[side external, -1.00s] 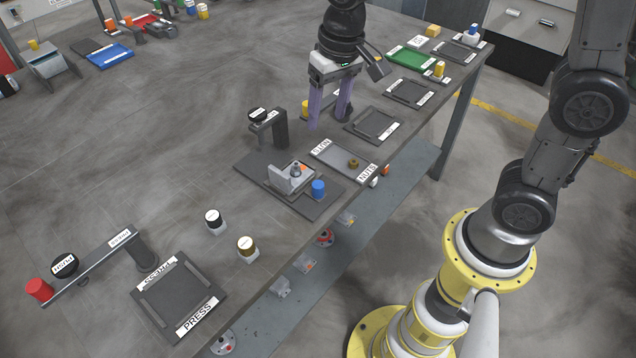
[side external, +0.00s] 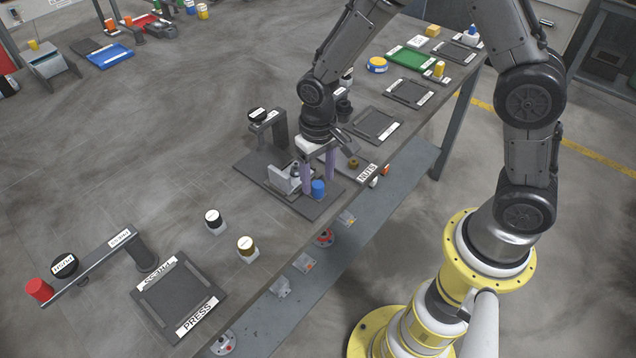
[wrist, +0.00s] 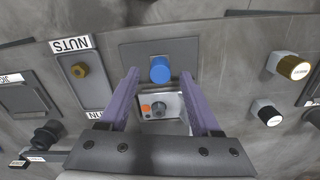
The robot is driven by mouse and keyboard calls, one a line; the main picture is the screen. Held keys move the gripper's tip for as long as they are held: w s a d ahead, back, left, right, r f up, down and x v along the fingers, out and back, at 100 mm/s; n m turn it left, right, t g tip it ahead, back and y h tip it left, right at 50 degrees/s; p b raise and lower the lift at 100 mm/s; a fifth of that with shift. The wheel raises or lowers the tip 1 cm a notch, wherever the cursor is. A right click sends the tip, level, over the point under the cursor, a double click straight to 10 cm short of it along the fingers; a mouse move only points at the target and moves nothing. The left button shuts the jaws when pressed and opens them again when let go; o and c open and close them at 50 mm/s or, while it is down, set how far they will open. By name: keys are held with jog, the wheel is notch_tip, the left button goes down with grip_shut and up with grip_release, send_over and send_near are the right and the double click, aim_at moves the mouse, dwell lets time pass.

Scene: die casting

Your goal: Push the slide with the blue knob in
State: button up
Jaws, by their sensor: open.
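The blue knob (side external: 318,188) stands at the front of a grey metal fixture (side external: 283,181) on a dark base plate (side external: 251,164). In the wrist view the blue knob (wrist: 160,69) lies ahead of and between my two fingertips, with the fixture's light metal block (wrist: 172,103) closer to the gripper palm. My gripper (side external: 318,182) has purple fingers and is open, one finger on each side of the fixture. Nothing is seen between the fingers in a firm hold. The slide itself is partly hidden, and I cannot tell whether the fingers touch anything.
The NUTS tray (wrist: 84,75) with a brass nut (wrist: 79,70) lies beside the fixture. A post with a black cap (side external: 278,130) rises behind the fixture. The table edge is close in front.

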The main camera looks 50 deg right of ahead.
jog(key=shift+f, duration=1.4)
grip_shut()
jog(key=shift+r, duration=0.1)
dwell(0.4)
